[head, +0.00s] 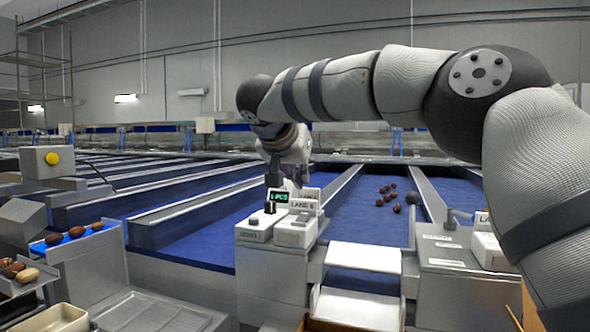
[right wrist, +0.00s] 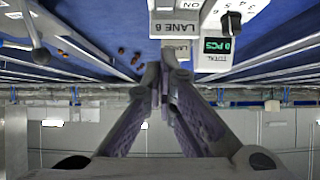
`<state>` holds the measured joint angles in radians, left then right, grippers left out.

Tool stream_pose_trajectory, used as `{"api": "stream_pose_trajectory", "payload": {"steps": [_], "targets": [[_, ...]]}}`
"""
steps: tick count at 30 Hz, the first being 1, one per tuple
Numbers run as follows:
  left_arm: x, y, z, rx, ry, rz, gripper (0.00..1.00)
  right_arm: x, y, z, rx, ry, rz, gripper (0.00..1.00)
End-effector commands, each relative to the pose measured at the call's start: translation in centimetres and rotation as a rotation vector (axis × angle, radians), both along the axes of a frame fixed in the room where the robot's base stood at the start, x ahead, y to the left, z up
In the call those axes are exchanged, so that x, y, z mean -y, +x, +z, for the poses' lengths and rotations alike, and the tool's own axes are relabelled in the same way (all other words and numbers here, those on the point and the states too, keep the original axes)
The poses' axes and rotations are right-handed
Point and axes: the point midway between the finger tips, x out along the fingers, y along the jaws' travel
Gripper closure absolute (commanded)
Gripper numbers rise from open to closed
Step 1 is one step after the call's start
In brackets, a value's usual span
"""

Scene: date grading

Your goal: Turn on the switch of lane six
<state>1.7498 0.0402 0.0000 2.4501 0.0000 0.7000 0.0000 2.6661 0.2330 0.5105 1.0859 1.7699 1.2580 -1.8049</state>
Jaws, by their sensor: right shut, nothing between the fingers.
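The lane six switch box (head: 296,231) is a small white unit on a grey cabinet, with a plate marked "LANE" behind it. In the right wrist view the label reads "LANE 6" (right wrist: 175,28), with "ON" printed beside it. The switch's position is not clear. My right gripper (head: 290,183) is shut and empty, just behind and above the box in the head view; its fingertips are hard to make out there. In the right wrist view its fingertips (right wrist: 163,72) meet below the label, apparently apart from the box. My left gripper is not in view.
A counter with a green display (head: 279,197) and a black knob (head: 270,207) stands left of the switch box. A lever (head: 411,205) and another labelled unit (head: 487,245) stand to the right. Several dates (head: 390,195) lie on a blue belt. A white chute (head: 364,257) is in front.

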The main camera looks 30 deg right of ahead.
Motion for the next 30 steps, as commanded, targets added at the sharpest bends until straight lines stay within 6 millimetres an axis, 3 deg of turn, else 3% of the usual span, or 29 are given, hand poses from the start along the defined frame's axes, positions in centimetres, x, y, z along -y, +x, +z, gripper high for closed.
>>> {"api": "stream_pose_trajectory", "payload": {"steps": [4,12,25,30], "targets": [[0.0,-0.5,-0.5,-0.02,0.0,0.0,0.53,2.0,1.8,-2.4,-0.007,0.001,-0.003,1.0],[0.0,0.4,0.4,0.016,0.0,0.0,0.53,2.4,2.0,-5.1,0.004,-0.002,0.001,1.0],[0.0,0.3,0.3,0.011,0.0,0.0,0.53,2.4,2.3,-6.0,0.0,0.0,0.001,1.0],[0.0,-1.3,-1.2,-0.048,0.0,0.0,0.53,2.2,5.0,-7.1,-0.009,-0.006,0.008,1.0]]}}
